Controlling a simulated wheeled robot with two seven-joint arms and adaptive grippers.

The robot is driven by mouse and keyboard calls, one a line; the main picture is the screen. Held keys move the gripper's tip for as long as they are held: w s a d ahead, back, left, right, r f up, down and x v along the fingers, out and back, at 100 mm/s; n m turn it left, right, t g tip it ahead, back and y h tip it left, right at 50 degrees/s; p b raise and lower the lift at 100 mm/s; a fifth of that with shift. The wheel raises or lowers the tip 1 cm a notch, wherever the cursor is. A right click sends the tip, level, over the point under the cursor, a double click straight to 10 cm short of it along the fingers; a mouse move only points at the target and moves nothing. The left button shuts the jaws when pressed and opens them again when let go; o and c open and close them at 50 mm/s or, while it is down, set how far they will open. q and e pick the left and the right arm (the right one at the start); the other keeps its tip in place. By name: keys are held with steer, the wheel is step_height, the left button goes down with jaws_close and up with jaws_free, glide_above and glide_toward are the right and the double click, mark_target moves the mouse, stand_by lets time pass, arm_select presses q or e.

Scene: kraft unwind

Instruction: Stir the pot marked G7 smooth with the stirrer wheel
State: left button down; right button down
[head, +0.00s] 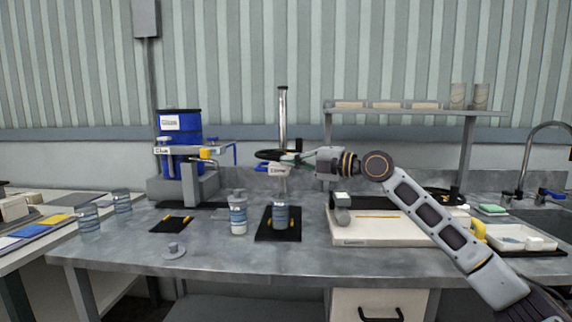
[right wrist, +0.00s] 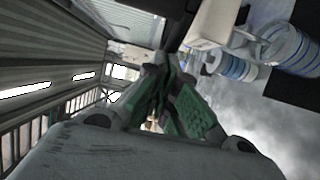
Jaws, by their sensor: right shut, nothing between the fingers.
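The stirrer stands at the centre of the bench, with an upright steel post (head: 282,110), a black wheel (head: 266,155) and a white name label (head: 278,170). A blue-banded pot (head: 281,216) stands upright on the black base below it. Another blue-banded pot (head: 238,218) stands just left of that base. I cannot read G7 on either. My right gripper (head: 296,158) is shut and empty beside the wheel's right side; I cannot tell whether it touches. Its green-padded fingers (right wrist: 166,68) meet in the right wrist view. My left gripper is not in view.
A blue glue drum (head: 180,128) and grey dispenser stand at left. A grey knobbed lid (head: 175,250) lies at the front. Two banded pots (head: 88,219) stand further left. A white balance (head: 375,232), shelf (head: 410,110) and sink (head: 545,205) are at right.

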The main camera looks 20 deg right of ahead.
arm_select(q)
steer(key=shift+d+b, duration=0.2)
steer(key=shift+b, duration=0.3)
arm_select(e)
steer(key=shift+w+d+f+y, duration=0.25)
steer(key=shift+d+f+y, duration=0.05)
steer(key=shift+d+f, duration=0.1)
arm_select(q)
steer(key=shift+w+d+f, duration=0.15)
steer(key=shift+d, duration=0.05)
arm_select(e)
steer(key=shift+d+n+g, duration=0.2)
steer(key=shift+n+g, duration=0.2)
steer(key=shift+g, duration=0.1)
